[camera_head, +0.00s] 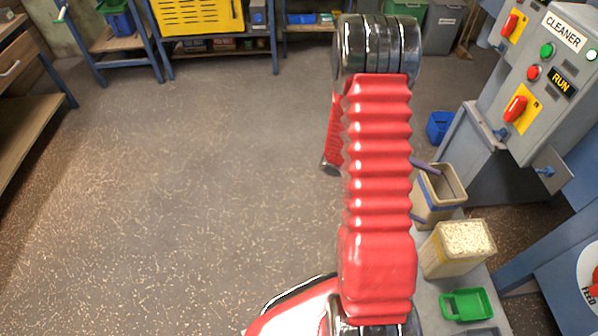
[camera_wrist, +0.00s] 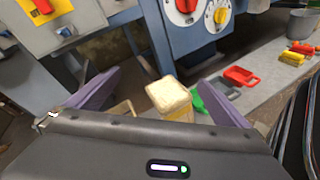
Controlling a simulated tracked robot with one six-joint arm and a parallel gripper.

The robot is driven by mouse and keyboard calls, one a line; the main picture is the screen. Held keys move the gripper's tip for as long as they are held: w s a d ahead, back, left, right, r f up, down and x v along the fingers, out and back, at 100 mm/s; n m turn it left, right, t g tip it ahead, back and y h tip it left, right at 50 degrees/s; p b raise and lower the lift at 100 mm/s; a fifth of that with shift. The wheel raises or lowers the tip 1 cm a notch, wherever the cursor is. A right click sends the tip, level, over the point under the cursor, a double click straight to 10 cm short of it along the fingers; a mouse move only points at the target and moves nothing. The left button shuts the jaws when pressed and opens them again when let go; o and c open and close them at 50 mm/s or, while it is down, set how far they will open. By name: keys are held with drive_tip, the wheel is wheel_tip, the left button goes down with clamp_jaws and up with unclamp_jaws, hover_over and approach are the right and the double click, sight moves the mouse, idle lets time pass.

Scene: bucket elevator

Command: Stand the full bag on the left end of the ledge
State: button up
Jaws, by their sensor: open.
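The full bag (camera_head: 457,248) is a tan, square-sided bag heaped with pale grain. It stands upright on the grey ledge (camera_head: 432,298) in the head view. In the wrist view the full bag (camera_wrist: 172,97) shows past my jaws, partly hidden by the gripper body. My gripper (camera_head: 431,194) has purple fingers spread apart, and it also shows in the wrist view (camera_wrist: 160,82). In the head view the fingers overlap an open-topped tan bag or bin (camera_head: 440,187) with a blue band, just beyond the full bag. I cannot tell whether they touch it.
A green scoop-like tray (camera_head: 467,304) lies on the ledge on the near side of the full bag. Red trays (camera_wrist: 239,76) and yellow items (camera_wrist: 292,59) lie farther along it. The cleaner panel (camera_head: 545,85) stands at the right. A blue bin (camera_head: 439,126) is beyond. Open floor lies left.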

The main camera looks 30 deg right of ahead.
drive_tip(key=w+a+r+m+t+y, duration=0.1)
drive_tip(key=a+r+t+y, duration=0.2)
drive_tip(key=a, duration=0.9)
drive_tip(key=w+a+r+m+t+y, duration=0.1)
drive_tip(key=w+a+r+t+y, duration=0.1)
drive_tip(key=a+r+t+y, duration=0.2)
drive_tip(key=w+a+r+m+t+y, duration=0.2)
drive_tip(key=a+r+t+y, duration=0.2)
drive_tip(key=a+r+t, duration=0.5)
drive_tip(key=a+r, duration=0.7)
drive_tip(key=a, duration=0.4)
drive_tip(key=shift+w+a+r, duration=0.25)
drive_tip(key=shift+a, duration=0.15)
drive_tip(key=shift+c, duration=0.5)
